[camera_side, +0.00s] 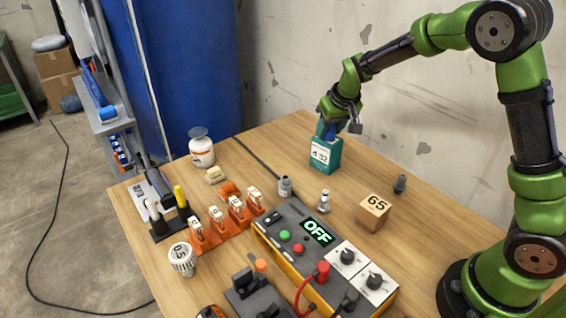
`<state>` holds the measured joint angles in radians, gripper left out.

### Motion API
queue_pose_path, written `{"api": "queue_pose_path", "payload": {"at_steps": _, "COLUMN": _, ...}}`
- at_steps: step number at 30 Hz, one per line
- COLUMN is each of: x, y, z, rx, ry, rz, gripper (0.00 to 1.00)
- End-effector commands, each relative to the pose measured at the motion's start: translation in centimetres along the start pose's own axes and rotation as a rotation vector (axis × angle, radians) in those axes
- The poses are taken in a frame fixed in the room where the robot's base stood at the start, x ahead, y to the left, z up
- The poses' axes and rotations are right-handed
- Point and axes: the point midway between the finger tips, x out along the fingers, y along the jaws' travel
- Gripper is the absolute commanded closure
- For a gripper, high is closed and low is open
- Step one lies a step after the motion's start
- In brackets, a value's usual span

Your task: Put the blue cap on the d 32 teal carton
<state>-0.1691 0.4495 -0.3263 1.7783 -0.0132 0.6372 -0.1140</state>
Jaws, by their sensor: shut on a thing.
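The teal carton (325,156) with a white label, which seems to read "d 32", stands upright at the back of the wooden table. My gripper (328,128) is right above the carton and is shut on the small blue cap (331,132). The cap is partly hidden by the fingers. I cannot tell whether the cap touches the carton's top.
A box marked 65 (373,212) and a small dark grey fitting (400,184) stand to the right. A control panel reading OFF (318,232), an orange rack (212,236) and a white jar (202,151) stand nearer or left. The table around the carton is clear.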

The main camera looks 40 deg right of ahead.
Motion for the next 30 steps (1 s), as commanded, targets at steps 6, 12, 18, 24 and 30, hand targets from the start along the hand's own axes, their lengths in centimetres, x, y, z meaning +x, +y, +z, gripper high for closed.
{"api": "queue_pose_path", "payload": {"at_steps": 6, "x": 0.1, "y": 0.0, "z": 0.0, "rx": 0.000, "ry": 0.000, "rz": 0.000, "gripper": 0.86}}
{"api": "queue_pose_path", "payload": {"at_steps": 12, "x": 0.3, "y": 0.0, "z": 0.1, "rx": 0.000, "ry": 0.001, "rz": 0.000, "gripper": 0.44}}
{"api": "queue_pose_path", "payload": {"at_steps": 18, "x": 0.3, "y": 0.0, "z": 0.1, "rx": 0.000, "ry": 0.001, "rz": 0.000, "gripper": 0.33}}
{"api": "queue_pose_path", "payload": {"at_steps": 24, "x": 0.1, "y": 0.0, "z": 0.0, "rx": 0.000, "ry": 0.002, "rz": 0.000, "gripper": 0.33}}
{"api": "queue_pose_path", "payload": {"at_steps": 30, "x": -2.7, "y": 0.0, "z": -0.2, "rx": -0.001, "ry": 0.006, "rz": -0.002, "gripper": 0.33}}
